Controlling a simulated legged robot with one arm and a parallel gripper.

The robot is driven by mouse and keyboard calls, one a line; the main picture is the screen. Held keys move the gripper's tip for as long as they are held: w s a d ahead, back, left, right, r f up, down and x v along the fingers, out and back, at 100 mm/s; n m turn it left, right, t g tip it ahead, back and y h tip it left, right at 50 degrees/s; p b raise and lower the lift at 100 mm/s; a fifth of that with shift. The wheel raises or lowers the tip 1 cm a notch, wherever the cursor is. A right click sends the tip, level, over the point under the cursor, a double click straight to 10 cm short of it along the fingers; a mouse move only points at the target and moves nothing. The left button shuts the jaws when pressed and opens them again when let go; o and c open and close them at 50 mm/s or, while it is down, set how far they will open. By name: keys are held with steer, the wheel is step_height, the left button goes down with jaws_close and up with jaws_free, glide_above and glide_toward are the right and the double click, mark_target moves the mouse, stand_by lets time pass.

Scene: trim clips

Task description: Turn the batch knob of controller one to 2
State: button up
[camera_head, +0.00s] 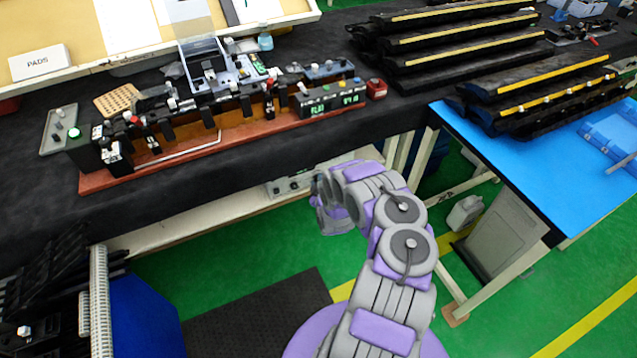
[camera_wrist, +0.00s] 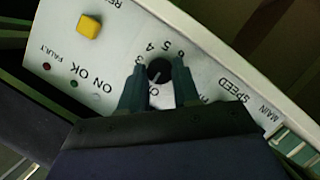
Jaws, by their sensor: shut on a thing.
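A white control panel (camera_wrist: 210,72) fills much of the wrist view and is tilted in the picture. My gripper (camera_wrist: 159,88) is shut on this knob, one finger on each side. In the head view, a panel (camera_head: 283,187) sits under the bench edge, with my gripper (camera_head: 318,197) at its right end.
In the wrist view the panel has a yellow button (camera_wrist: 89,26), small lights by FAULT, ON and OK, and a MAIN label. Above in the head view, a dark bench (camera_head: 230,160) carries a clip fixture (camera_head: 205,140). A blue-topped table (camera_head: 530,165) stands right.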

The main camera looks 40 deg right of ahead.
steer(key=shift+a, duration=0.1)
steer(key=shift+s+d+m+y+p, duration=0.15)
steer(key=shift+m+y+p, duration=0.65)
steer(key=shift+m, duration=0.5)
steer(key=shift+w+d+m+y+p, duration=0.1)
steer(key=shift+m+y+p, duration=0.7)
steer(key=shift+m, duration=0.5)
steer(key=o, duration=1.1)
steer(key=shift+r, duration=0.1)
steer(key=shift+c, duration=0.2)
steer(key=shift+s, duration=0.1)
steer(key=p+v, duration=0.2)
steer(key=v, duration=1.5)
steer(key=shift+d+p, duration=0.25)
steer(key=shift+p, duration=0.15)
